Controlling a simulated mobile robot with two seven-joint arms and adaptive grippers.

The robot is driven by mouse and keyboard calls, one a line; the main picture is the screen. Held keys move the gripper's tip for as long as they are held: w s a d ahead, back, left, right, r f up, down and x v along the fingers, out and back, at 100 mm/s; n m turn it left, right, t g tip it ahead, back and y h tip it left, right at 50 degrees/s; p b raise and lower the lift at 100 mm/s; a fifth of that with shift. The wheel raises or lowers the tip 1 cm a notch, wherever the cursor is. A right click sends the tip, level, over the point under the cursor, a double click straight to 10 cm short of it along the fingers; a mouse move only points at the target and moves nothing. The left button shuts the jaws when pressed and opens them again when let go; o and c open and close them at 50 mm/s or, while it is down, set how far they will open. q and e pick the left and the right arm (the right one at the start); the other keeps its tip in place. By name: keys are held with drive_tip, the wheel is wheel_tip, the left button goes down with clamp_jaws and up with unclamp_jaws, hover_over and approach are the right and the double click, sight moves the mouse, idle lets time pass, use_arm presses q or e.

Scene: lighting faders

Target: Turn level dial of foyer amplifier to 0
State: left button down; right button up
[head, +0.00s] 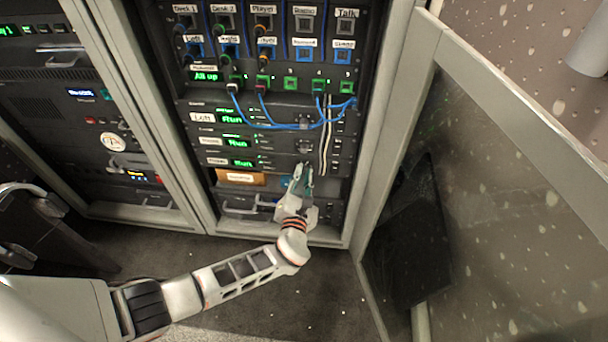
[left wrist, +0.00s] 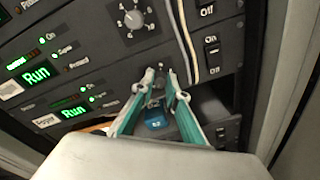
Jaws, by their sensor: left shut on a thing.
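The foyer amplifier is the lowest of three stacked black amplifiers; its small white label (head: 216,161) and green "Run" display (head: 240,163) show in the head view. The label (left wrist: 45,122) and the "Run" display (left wrist: 73,112) also show in the left wrist view. My left gripper (head: 303,172) is at the right part of this amplifier. In the left wrist view its teal-padded fingers (left wrist: 160,82) are closed around the small dark level dial, which is mostly hidden between the fingertips. The dial's scale and pointer cannot be read.
White cables (head: 327,140) hang just right of the dials. Blue patch cables (head: 300,126) loop above. An open glass door (head: 480,200) stands to the right.

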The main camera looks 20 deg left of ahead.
sight(305, 143)
use_arm(q)
drive_tip(key=shift+n, duration=0.3)
use_arm(e)
drive_tip(key=shift+s+a, duration=0.15)
drive_tip(key=shift+a, duration=0.15)
drive_tip(key=shift+f, duration=0.1)
use_arm(q)
drive_tip(key=c, duration=2)
unclamp_jaws()
use_arm(e)
drive_tip(key=shift+d, duration=0.1)
use_arm(q)
wheel_tip(305, 143, up, 10)
drive_tip(key=shift+r, duration=0.1)
drive_tip(key=shift+s, duration=0.1)
use_arm(e)
drive_tip(key=shift+s+f, duration=0.1)
